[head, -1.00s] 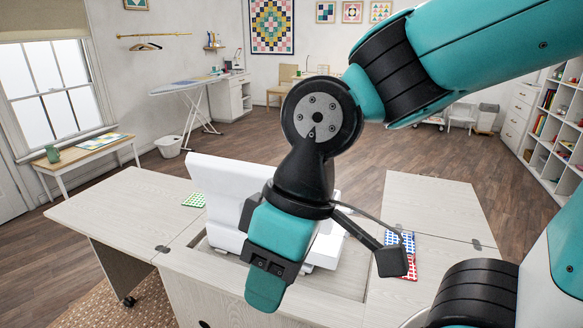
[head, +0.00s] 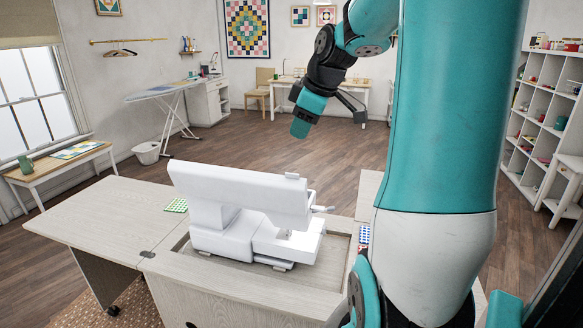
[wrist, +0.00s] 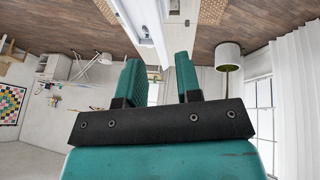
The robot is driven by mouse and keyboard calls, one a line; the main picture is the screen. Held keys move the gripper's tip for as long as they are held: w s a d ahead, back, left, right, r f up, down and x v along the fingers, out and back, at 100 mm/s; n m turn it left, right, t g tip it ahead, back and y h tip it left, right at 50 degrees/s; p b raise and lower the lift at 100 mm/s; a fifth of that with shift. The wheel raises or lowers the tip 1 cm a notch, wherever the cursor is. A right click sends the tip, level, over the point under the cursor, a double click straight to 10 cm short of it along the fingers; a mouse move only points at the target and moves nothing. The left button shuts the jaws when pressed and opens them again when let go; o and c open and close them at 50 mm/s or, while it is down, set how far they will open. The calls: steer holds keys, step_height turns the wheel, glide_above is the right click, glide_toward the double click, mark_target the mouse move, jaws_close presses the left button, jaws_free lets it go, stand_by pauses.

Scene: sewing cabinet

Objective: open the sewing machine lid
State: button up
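A white sewing machine (head: 240,212) sits in the recess of a pale wood cabinet (head: 110,222). I cannot make out the lid as a separate part, nor whether it is open. My gripper (head: 302,126) is raised in the air beyond and above the machine, pointing down and slightly left, touching nothing. In the wrist view its two teal fingers (wrist: 159,78) are apart with nothing between them. A white shape above the fingers there (wrist: 146,22) looks like the machine, partly cut off.
A green patterned piece (head: 177,205) lies on the left leaf, and a blue dotted piece (head: 364,234) on the right. My arm hides most of the right leaf. An ironing board (head: 162,91) stands at the back left.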

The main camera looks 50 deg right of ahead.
steer(key=s+d, duration=0.1)
steer(key=d, duration=0.2)
steer(key=p, duration=0.4)
glide_toward(292, 180)
steer(key=shift+h, duration=0.3)
steer(key=x, duration=0.5)
steer(key=w+x, duration=0.1)
steer(key=x, duration=0.1)
steer(key=shift+w+a+r, duration=0.1)
steer(key=shift+w, duration=0.05)
jaws_close()
